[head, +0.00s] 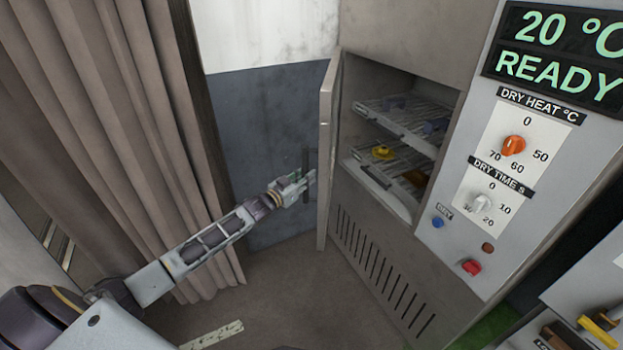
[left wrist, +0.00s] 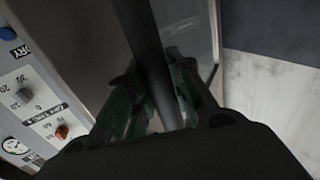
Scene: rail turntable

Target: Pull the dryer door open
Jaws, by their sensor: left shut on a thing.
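The dryer door (head: 326,150) stands swung open on the left side of the dryer (head: 385,270), and its edge faces me in the head view. Its dark bar handle (head: 306,175) is on the left face of the door. My left gripper (head: 308,180) is shut on the handle. In the left wrist view the fingers (left wrist: 165,105) sit on both sides of the dark handle bar (left wrist: 146,60). The dryer's inside shows wire shelves (head: 395,120) with a yellow piece (head: 382,152) and other small parts. My right gripper is not in view.
The control panel (head: 500,180) right of the opening reads 20 °C READY and has an orange knob (head: 513,145), a white knob and buttons. A brown curtain (head: 110,130) hangs at left. The floor (head: 270,300) before the door is clear.

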